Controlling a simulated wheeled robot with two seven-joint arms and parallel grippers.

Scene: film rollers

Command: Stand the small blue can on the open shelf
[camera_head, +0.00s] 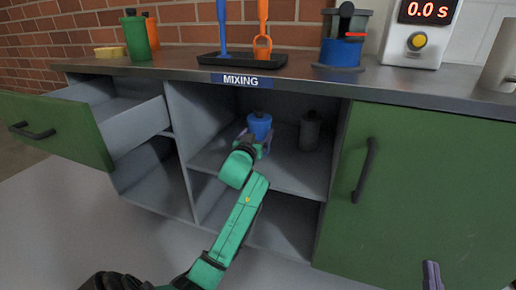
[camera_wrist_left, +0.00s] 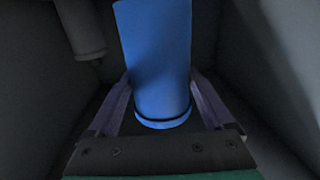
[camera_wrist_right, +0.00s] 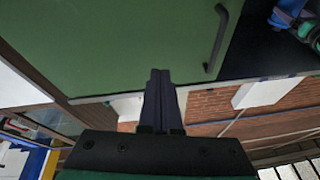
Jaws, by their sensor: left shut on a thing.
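The small blue can (camera_head: 260,126) is upright inside the open shelf (camera_head: 290,176), the middle bay under the MIXING label. My left gripper (camera_head: 254,143) reaches into this bay and is shut on the can. In the left wrist view the can (camera_wrist_left: 158,60) sits between the two purple fingers. I cannot tell whether the can's base touches the shelf board. My right gripper (camera_head: 432,275) is low in front of the green door. In the right wrist view its fingers (camera_wrist_right: 160,75) are together with nothing between them.
A dark grey can (camera_head: 310,130) stands in the same bay, right of the blue can. An open drawer (camera_head: 60,130) juts out at left. A closed green door (camera_head: 425,185) is at right. The counter above holds bottles, a black tray (camera_head: 240,60) and a timer (camera_head: 420,35).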

